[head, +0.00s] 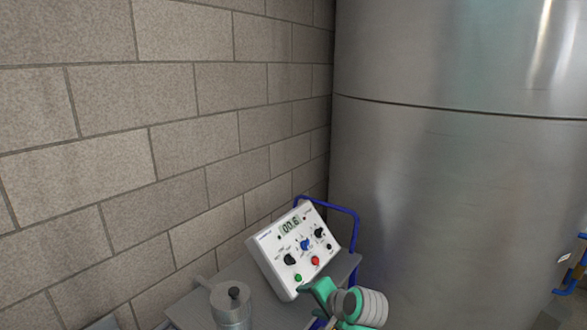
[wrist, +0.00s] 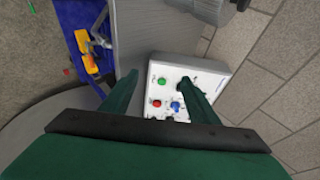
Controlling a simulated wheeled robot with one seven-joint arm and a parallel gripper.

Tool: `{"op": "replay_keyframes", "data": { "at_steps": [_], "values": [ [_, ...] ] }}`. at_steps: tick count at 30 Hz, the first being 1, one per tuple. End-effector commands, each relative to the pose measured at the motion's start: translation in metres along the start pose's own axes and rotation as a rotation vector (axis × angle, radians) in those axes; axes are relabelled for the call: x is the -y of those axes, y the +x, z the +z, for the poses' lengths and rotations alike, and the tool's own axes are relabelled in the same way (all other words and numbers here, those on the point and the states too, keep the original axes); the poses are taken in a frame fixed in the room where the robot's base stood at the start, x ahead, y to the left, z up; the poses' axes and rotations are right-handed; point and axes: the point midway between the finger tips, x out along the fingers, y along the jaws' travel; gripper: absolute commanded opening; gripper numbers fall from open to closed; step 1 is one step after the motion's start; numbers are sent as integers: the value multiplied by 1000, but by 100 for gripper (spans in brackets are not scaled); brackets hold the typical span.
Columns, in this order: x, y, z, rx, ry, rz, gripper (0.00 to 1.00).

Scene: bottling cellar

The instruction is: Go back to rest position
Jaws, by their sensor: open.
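My gripper (wrist: 158,78) shows in the wrist view as two dark green fingers, spread apart with nothing between their tips. They point toward a white control box (wrist: 172,75) with a green button, a red button and a blue knob; the right finger overlaps the box in the picture. In the head view the control box (head: 283,268) sits tilted on a grey cart top, with a lit display and several knobs. Part of my green gripper (head: 320,295) shows at its lower right edge. I cannot tell whether they touch.
A lidded metal pot (head: 232,308) stands left of the box on the grey cart top (head: 203,290), which has a blue handle (head: 345,210). A block wall (head: 150,130) runs behind. A large steel tank (head: 450,190) fills the right. A yellow object (wrist: 95,55) shows at upper left.

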Motion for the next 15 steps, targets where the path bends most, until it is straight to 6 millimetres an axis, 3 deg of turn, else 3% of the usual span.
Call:
{"op": "replay_keyframes", "data": {
  "at_steps": [8,15],
  "values": [
    [-47,22,20,-60,-25,19,55],
    [-115,42,58,-152,-86,50,55]
  ]
}}
